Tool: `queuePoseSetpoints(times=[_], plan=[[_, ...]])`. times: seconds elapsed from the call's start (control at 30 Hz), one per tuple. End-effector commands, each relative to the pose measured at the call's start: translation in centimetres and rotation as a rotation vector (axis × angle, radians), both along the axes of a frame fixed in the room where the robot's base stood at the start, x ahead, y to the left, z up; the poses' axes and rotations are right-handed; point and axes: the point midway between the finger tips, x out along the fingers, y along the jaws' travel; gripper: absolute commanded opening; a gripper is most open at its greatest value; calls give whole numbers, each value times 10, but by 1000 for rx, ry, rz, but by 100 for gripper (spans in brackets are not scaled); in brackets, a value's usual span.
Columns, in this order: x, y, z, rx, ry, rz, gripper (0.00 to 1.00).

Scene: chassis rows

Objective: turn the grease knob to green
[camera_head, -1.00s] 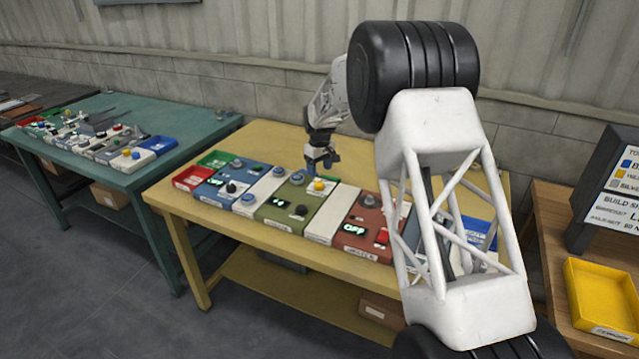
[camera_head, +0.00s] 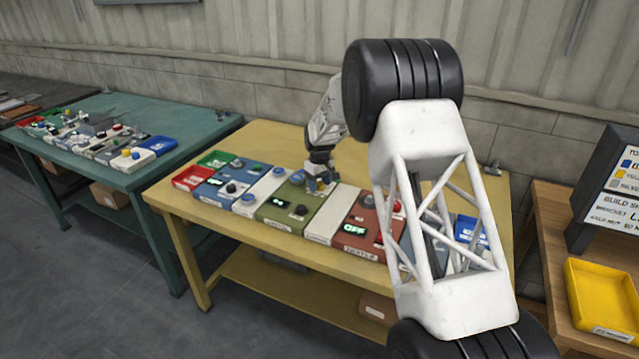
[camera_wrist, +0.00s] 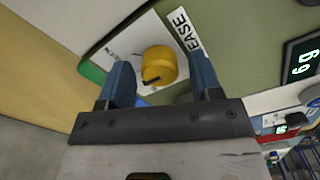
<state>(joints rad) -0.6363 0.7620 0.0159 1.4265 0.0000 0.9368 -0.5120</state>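The grease knob (camera_wrist: 158,66) is yellow with a dark pointer mark on its lower edge. It sits on a pale dial plate beside a label ending in "EASE", on the olive panel (camera_wrist: 232,30). Green shows on the plate's left edge and blue below the knob; the rest of the dial is hidden. My gripper (camera_wrist: 160,62) is open, with one blue finger on each side of the knob and visible gaps between. In the head view my gripper (camera_head: 320,184) is low over the olive panel (camera_head: 272,212) and hides the knob.
Several other knobs and buttons stand close by. A teal table (camera_head: 95,175) stands left and a yellow tray (camera_head: 600,300) right.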

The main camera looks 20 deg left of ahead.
Motion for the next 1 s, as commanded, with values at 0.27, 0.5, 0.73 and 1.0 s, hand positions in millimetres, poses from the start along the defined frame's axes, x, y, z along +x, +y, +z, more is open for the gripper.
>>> queuePoseSetpoints(times=[0.27, 0.5, 0.73, 1.0], plan=[[0, 0, 0, 0, 0, 0, 15], [0, 0, 0, -1, 0, -11, 14], [0, 0, 0, -1, 0, -75, 14], [-1, 0, 0, 0, 1, -247, 14]])
